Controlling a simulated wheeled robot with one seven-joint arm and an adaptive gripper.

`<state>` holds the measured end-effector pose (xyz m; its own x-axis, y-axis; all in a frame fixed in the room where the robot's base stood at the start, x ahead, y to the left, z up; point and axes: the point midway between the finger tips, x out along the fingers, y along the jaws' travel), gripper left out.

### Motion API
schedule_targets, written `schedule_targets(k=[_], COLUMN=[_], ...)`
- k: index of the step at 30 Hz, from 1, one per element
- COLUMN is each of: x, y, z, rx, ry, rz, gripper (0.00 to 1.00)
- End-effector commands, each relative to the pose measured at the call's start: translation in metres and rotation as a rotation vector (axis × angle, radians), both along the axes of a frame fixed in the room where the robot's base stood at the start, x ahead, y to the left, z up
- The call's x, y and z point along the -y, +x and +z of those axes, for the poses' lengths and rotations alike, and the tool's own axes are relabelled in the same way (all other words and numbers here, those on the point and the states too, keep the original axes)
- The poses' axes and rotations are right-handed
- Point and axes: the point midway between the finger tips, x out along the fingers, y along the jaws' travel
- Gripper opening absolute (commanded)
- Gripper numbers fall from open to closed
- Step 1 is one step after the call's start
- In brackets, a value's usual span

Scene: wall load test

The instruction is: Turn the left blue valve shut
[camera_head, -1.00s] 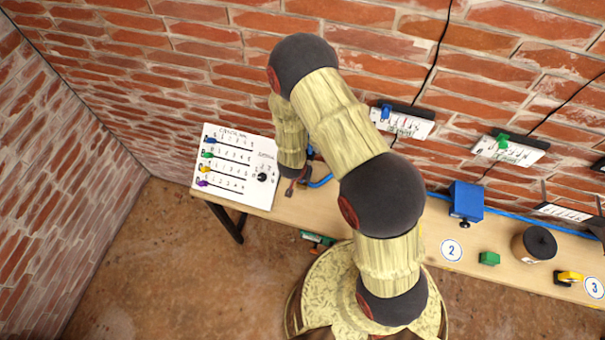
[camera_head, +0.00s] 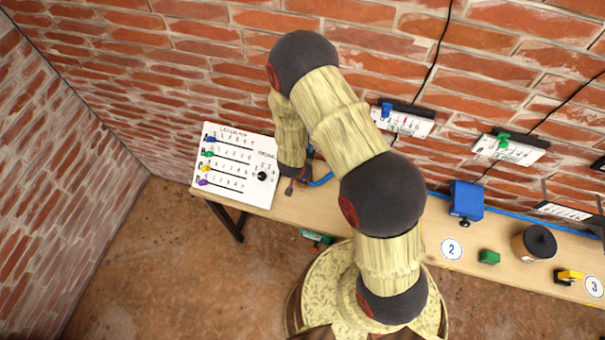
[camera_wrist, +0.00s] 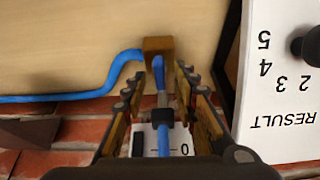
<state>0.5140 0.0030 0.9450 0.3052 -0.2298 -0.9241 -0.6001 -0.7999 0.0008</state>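The left blue valve shows in the wrist view as a brass-coloured block (camera_wrist: 158,46) with a blue handle (camera_wrist: 159,70) in front of it. A blue hose (camera_wrist: 120,65) runs from the block to the left. My gripper (camera_wrist: 162,84) is open, with one finger on each side of the handle. I cannot tell whether either finger touches it.
A white control panel (camera_head: 231,188) with coloured sliders and a black knob stands close on the left. The wooden bench (camera_head: 410,235) carries a blue box (camera_head: 467,200), a green block (camera_head: 489,257) and a dark-lidded pot (camera_head: 537,244). Gauges (camera_head: 404,121) hang on the brick wall behind.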

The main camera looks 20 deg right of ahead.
Motion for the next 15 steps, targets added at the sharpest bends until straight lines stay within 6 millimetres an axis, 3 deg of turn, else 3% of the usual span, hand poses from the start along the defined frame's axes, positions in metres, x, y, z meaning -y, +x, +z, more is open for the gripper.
schedule_targets(k=[15], x=[-0.021], y=[-0.027], z=[0.085], rx=[0.002], ry=[0.001], rz=[0.001], gripper=[0.29])
